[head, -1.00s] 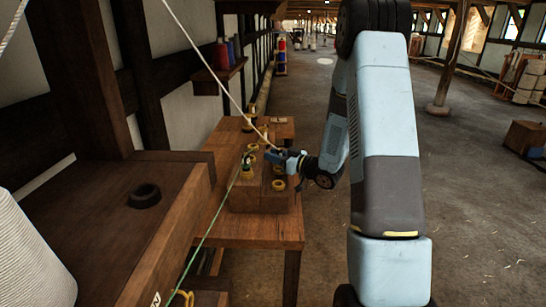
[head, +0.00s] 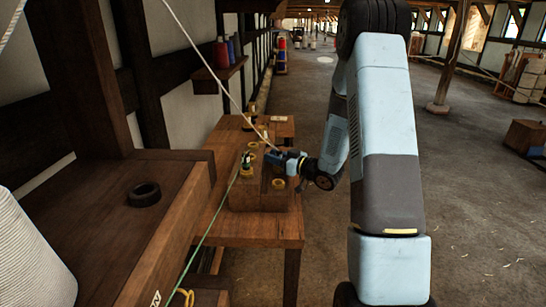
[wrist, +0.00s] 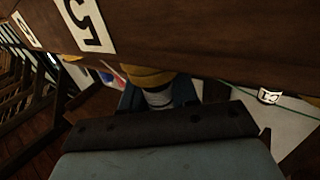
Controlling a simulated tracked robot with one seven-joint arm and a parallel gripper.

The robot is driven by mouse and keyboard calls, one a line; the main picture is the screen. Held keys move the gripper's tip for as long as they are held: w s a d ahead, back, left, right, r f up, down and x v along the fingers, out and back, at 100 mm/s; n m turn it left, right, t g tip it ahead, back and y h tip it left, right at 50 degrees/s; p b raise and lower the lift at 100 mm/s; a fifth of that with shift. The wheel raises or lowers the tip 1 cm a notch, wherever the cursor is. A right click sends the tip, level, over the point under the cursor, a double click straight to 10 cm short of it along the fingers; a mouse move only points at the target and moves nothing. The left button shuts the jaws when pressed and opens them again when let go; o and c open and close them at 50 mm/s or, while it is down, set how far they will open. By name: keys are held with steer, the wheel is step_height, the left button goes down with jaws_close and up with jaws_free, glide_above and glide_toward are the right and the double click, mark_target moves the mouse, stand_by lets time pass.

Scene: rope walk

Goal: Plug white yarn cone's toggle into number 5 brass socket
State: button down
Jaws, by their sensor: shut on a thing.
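The white yarn cone (head: 30,255) stands at the left edge of the head view. Its pale line runs from the top down to my gripper (head: 273,157) at the wooden socket block (head: 250,200). In the wrist view my blue jaws are shut around a whitish cylinder, the toggle (wrist: 160,98), partly hidden by them. It lines up with a brass socket (wrist: 147,76) by the number 5 plate (wrist: 88,25). The toggle end and socket look very close or touching; I cannot tell whether it is inside.
A green line (head: 208,232) runs to another toggle (head: 247,162) in the block, just left of my gripper. A dark ring (head: 144,194) lies on the bench at left. A shelf with spools (head: 225,52) hangs on the wall.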

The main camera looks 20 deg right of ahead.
steer(key=c, duration=1.1)
jaws_free()
steer(key=shift+f, duration=0.1)
steer(key=shift+s, duration=0.1)
steer(key=v, duration=1.1)
